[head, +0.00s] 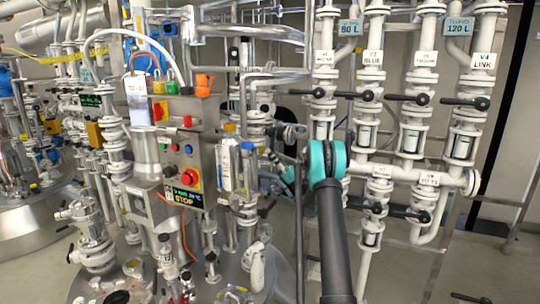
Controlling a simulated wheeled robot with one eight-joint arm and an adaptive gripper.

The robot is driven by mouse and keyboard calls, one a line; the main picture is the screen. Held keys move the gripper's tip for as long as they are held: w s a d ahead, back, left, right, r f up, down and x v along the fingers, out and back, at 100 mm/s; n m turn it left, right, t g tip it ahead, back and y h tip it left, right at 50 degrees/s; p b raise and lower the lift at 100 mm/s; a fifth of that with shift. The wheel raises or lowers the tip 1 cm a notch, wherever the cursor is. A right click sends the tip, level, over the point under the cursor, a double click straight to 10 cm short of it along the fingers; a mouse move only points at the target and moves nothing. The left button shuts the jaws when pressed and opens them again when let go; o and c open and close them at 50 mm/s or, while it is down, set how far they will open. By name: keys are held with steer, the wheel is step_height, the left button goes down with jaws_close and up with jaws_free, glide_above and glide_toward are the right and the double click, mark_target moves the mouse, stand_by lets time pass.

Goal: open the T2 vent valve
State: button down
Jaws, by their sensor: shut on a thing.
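My gripper (270,184) is small and dark at the end of my arm, left of the teal joint. It reaches in among the pipes to the right of the control box. It is shut on what looks like a valve handle, but the contact is too small and cluttered to make out. A white label reading T2 (136,88) stands on the vessel's equipment at the left. I cannot read a vent label, so I cannot tell for sure which valve is the T2 vent valve.
A grey control box (187,150) with a red button stands left of my gripper. A white pipe manifold (410,172) with several black-handled valves stands on the right, close to my arm. A blue-capped bottle (248,165) is beside the gripper. Floor shows at lower right.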

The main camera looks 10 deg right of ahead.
mark_target(276, 133)
steer(key=shift+w+d+n+g+y, duration=0.2)
steer(key=shift+w+n+g+y, duration=0.1)
steer(key=shift+n+g, duration=0.45)
steer(key=shift+w+d+n+g+y, duration=0.15)
steer(key=shift+w+n+g+y, duration=0.15)
steer(key=shift+n+g, duration=0.45)
steer(key=c, duration=1.4)
jaws_free()
steer(key=shift+r, duration=0.15)
step_height(276, 133, up, 10)
steer(key=shift+f, duration=0.1)
